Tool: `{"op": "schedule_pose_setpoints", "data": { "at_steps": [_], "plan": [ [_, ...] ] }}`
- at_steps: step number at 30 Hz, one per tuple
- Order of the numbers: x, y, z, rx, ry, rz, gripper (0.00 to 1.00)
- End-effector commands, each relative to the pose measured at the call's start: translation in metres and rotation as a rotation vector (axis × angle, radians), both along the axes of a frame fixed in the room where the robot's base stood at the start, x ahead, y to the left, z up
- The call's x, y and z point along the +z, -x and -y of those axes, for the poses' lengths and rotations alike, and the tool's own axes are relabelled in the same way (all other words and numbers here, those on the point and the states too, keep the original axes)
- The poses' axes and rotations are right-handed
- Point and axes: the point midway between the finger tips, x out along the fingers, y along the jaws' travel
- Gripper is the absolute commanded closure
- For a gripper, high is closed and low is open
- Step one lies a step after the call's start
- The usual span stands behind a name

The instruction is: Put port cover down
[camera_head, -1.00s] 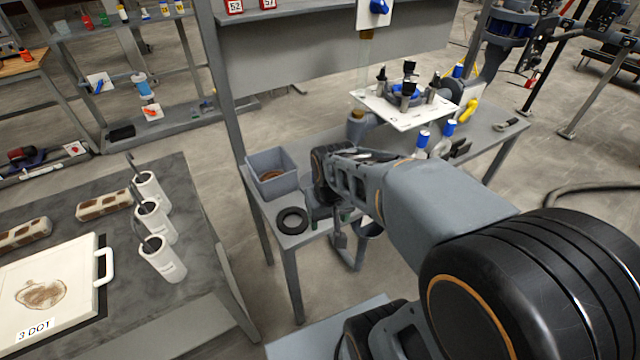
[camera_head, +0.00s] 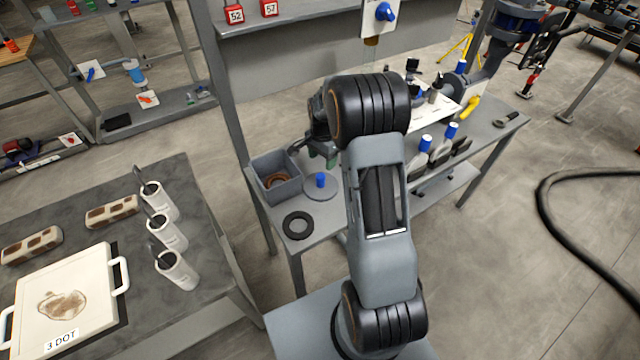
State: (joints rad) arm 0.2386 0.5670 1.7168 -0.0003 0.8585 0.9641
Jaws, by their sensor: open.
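The port cover (camera_head: 322,192), a flat grey disc with an upright blue knob, lies on the grey bench (camera_head: 325,214) between a bin and a black ring. Its right edge is close to my arm. My gripper (camera_head: 322,155) is behind and above the cover, partly hidden by my own wrist. It is open and apart from the blue knob. Its fingertips are small and hard to make out in the head view.
A grey bin (camera_head: 291,190) with brown rings inside stands left of the cover. A black ring (camera_head: 298,226) lies in front. White bottles with blue caps (camera_head: 425,143) stand to the right. A bench upright (camera_head: 224,90) rises behind left.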

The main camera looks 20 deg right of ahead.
Motion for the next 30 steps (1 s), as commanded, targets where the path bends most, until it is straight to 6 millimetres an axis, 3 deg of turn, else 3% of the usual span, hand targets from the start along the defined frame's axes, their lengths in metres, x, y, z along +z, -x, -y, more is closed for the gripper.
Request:
{"op": "schedule_pose_setpoints", "data": {
  "at_steps": [6,15,24,30],
  "plan": [
    [-0.034,0.000,-0.002,0.004,-0.001,-0.001,0.35],
    [-0.052,0.000,-0.003,0.008,-0.001,-0.001,0.35],
    [-0.090,-0.001,-0.005,0.007,-0.001,-0.001,0.35],
    [-0.100,-0.001,-0.005,0.008,0.001,0.001,0.35]
  ]
}}
